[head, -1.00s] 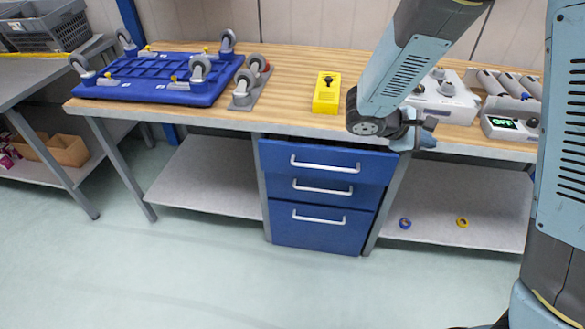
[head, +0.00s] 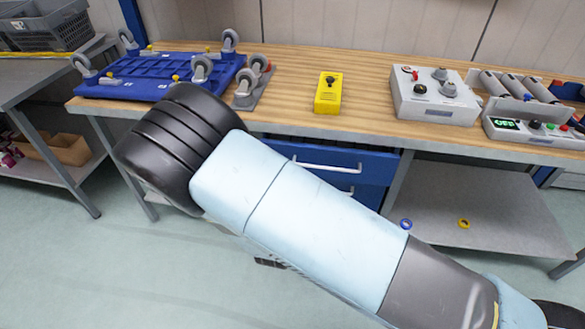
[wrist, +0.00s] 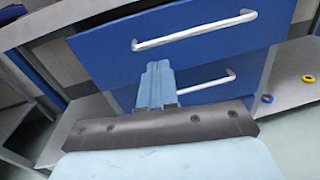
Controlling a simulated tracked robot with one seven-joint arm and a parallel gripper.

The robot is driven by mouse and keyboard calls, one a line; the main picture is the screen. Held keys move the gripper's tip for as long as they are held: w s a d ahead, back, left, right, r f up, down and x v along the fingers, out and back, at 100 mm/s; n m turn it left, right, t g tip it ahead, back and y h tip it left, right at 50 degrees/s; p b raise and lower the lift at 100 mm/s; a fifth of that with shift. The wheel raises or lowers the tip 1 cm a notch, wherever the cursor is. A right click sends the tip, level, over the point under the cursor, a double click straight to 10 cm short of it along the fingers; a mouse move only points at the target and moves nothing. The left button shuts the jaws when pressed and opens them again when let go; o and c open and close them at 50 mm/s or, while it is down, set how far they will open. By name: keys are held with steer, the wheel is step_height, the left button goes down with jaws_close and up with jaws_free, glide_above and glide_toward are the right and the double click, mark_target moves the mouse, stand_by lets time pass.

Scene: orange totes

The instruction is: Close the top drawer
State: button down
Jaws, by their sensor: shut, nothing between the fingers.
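The top drawer (head: 300,155) is blue with a white bar handle (head: 328,168). A dark gap shows above its front, and it stands out a little from under the workbench top. It fills much of the wrist view (wrist: 240,42), with its handle (wrist: 195,31) across it. A second drawer handle (wrist: 207,84) shows below. My gripper (wrist: 157,72) is shut and empty, its light blue fingers in front of the drawer's lower part. I cannot tell whether they touch it.
The wooden workbench (head: 370,122) holds a blue wheeled dolly (head: 130,82), a yellow box (head: 328,92) and a control box (head: 435,98). A lower shelf (head: 490,205) at right holds a blue ring (head: 405,224) and a yellow ring (head: 463,224). The floor at left is clear.

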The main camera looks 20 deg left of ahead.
mark_target(298, 161)
steer(key=w+a+f+n+y, duration=0.2)
steer(key=w+a, duration=0.3)
steer(key=w, duration=0.6)
steer(key=shift+w+a+f, duration=0.15)
steer(key=shift+w+f, duration=0.05)
steer(key=shift+f, duration=0.1)
steer(key=x, duration=0.4)
steer(key=shift+w, duration=0.15)
steer(key=shift+w+r, duration=0.1)
steer(key=shift+w, duration=0.05)
stand_by(0.3)
steer(key=shift+s, duration=0.4)
steer(key=v, duration=1.3)
steer(key=shift+s, duration=0.25)
